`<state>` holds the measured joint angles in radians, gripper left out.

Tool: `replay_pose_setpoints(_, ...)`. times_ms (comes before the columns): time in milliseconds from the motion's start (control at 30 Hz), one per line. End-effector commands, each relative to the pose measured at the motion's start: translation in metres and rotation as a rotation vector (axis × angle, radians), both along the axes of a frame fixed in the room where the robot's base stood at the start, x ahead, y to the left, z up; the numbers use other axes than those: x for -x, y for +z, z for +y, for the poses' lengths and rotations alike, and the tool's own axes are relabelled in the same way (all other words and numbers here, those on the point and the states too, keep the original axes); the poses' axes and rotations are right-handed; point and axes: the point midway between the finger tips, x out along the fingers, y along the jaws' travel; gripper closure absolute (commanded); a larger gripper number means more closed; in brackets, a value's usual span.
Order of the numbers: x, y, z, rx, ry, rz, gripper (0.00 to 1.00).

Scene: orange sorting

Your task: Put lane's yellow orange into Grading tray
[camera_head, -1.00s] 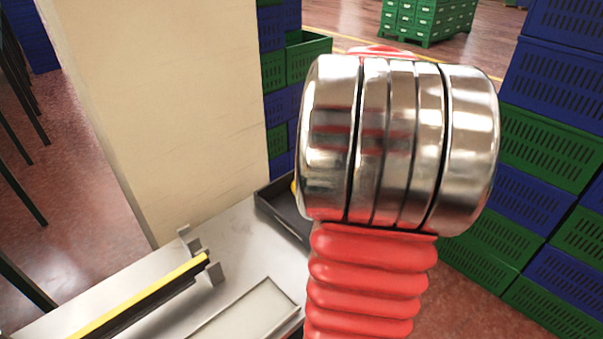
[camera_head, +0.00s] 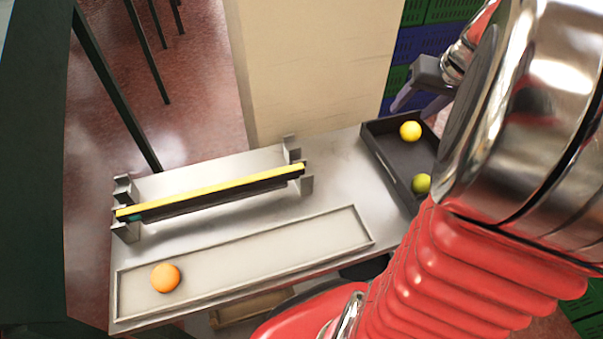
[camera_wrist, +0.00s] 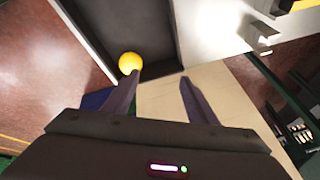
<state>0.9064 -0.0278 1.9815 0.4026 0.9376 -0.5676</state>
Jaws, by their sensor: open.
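A yellow orange (camera_head: 410,131) lies in a dark tray (camera_head: 376,155), which looks like the Grading tray, near its far end. It also shows in the wrist view (camera_wrist: 130,62), just beyond the tip of the left finger. My gripper (camera_head: 408,100) is beside and above the far end of the tray. In the wrist view my gripper (camera_wrist: 158,78) has its fingers apart with nothing between them. A greenish-yellow orange (camera_head: 421,184) lies nearer in the same tray. The long shallow lane (camera_head: 255,252) holds one deep-orange fruit (camera_head: 165,277) at its left end; I see no yellow one there.
A grey table (camera_head: 345,180) bears the lane, the tray and a yellow-topped bar (camera_head: 210,190) on metal brackets. A cream pillar (camera_head: 310,60) stands behind it. Stacked green and blue crates (camera_head: 425,40) are at the back right.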

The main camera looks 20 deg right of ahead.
Motion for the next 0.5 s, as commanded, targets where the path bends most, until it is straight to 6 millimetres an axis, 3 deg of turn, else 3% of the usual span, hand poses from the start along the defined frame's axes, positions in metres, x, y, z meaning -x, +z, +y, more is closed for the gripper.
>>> replay_pose_setpoints(33, -0.005, 0.005, 0.022, 0.01, 0.03, 0.002, 0.48)
replay_pose_setpoints(200, -0.011, 0.015, 0.088, 0.04, 0.107, 0.017, 0.48)
replay_pose_setpoints(500, 0.001, 0.023, 0.19, 0.101, 0.237, 0.022, 0.48)
